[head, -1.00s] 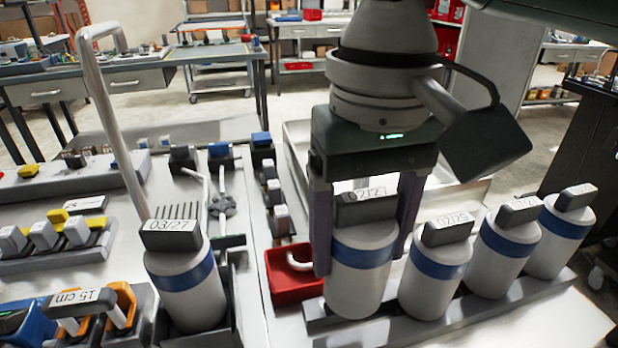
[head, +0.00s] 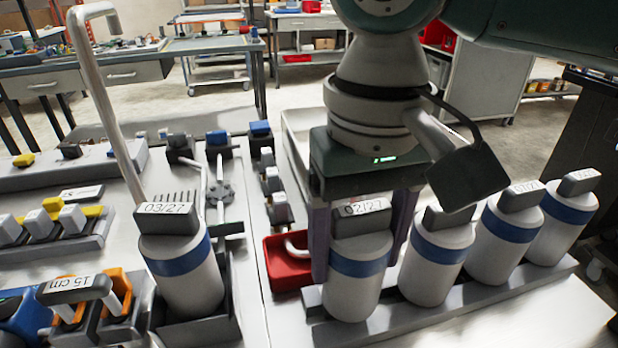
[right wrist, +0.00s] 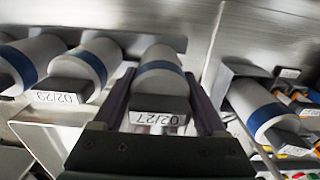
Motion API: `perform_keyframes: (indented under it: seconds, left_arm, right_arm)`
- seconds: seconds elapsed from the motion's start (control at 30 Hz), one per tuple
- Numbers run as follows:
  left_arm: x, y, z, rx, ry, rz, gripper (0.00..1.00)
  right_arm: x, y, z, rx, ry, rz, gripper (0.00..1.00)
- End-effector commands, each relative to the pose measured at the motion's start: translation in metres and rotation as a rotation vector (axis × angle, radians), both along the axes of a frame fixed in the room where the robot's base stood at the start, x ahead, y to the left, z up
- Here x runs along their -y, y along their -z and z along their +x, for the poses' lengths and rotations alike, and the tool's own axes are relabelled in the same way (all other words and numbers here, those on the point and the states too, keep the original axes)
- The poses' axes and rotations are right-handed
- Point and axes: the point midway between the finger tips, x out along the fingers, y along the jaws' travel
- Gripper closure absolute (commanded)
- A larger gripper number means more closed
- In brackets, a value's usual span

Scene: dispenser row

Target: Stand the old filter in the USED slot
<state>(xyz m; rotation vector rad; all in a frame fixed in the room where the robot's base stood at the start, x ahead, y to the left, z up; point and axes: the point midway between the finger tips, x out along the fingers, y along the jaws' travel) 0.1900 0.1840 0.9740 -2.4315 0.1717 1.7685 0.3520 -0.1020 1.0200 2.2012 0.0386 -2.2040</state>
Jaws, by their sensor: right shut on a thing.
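My right gripper (head: 360,255) is shut on a white filter (head: 355,285) with a blue band and a dark cap labelled 02/27; it also shows in the right wrist view (right wrist: 160,75). The filter is upright at the near left end of a grey rail (head: 470,305). I cannot tell whether its base rests in the rail. Another filter (head: 190,285), labelled 03/27, stands in a grey holder (head: 225,325) on the left. No USED lettering is readable. My left gripper is out of view.
Several similar filters (head: 437,265) stand close along the rail, right of the held one. A red bin (head: 288,265) lies just left of the gripper. A tall bent pipe (head: 110,110) rises behind the 03/27 filter. Orange-and-grey tools (head: 95,310) stand at front left.

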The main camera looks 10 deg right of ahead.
Motion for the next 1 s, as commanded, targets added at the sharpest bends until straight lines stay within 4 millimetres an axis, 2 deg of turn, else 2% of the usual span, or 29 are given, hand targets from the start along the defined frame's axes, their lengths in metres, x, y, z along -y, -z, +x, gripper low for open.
perform_keyframes:
  seconds: [0.4,0.43,0.63,0.87,1.0]
  left_arm:
    - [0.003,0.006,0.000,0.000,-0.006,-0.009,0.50]
    - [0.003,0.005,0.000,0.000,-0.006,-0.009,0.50]
    - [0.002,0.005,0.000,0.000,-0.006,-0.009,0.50]
    - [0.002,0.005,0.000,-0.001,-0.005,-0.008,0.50]
    - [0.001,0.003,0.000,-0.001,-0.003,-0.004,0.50]
  right_arm:
    - [0.000,0.015,0.000,0.001,-0.001,0.001,0.98]
    - [0.000,0.015,0.000,0.001,-0.001,0.001,0.24]
    - [0.000,0.014,0.000,0.001,-0.001,0.001,0.01]
    - [0.000,0.014,0.000,0.000,0.000,0.000,0.00]
    - [0.000,0.004,0.000,0.000,0.000,0.001,0.00]
